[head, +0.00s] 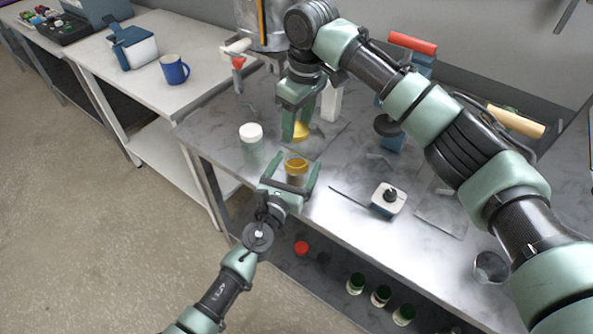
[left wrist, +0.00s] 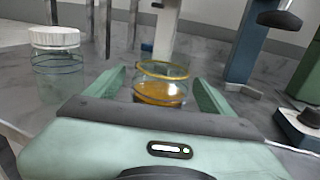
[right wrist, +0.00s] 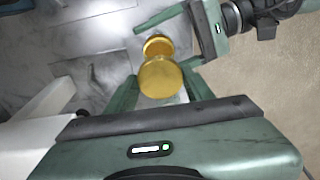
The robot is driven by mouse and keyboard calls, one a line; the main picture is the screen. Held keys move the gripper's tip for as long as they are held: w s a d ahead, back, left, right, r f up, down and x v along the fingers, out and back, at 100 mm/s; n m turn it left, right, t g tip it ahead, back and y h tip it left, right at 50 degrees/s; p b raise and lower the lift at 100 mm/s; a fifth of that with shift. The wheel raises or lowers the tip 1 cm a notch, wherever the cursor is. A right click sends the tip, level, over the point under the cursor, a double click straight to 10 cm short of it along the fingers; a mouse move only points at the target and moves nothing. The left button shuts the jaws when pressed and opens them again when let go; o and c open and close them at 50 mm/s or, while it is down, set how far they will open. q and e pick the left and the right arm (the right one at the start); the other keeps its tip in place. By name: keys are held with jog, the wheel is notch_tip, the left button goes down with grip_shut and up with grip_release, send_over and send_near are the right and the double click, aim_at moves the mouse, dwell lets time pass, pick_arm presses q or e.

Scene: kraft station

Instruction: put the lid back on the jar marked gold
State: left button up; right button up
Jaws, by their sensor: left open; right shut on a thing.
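The open glass jar with a gold rim and amber contents (head: 296,179) stands on the grey bench; it also shows in the left wrist view (left wrist: 160,92). My left gripper (head: 295,176) is open, with one finger on each side of the jar. The gold lid (head: 302,131) is held by my right gripper (head: 297,128), above the bench and behind the jar in the head view. In the right wrist view the lid (right wrist: 160,79) lies between the fingers, with the gold-coloured jar top (right wrist: 158,45) just beyond it. No mark on the jar is readable.
A jar with a white lid (head: 251,134) stands left of the gold jar. A small white-and-blue block with a black knob (head: 388,199) sits to the right. Several green-topped jars (head: 381,296) and a red lid (head: 302,248) are on the lower shelf. A blue mug (head: 174,70) is on the left table.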

aim_at(298, 140)
pick_arm(q)
jog(key=shift+w+d, duration=0.1)
jog(key=shift+w, duration=0.05)
grip_shut()
pick_arm(e)
jog(key=shift+f, duration=2.5)
jog(key=shift+f, duration=0.85)
jog(key=shift+f, duration=0.6)
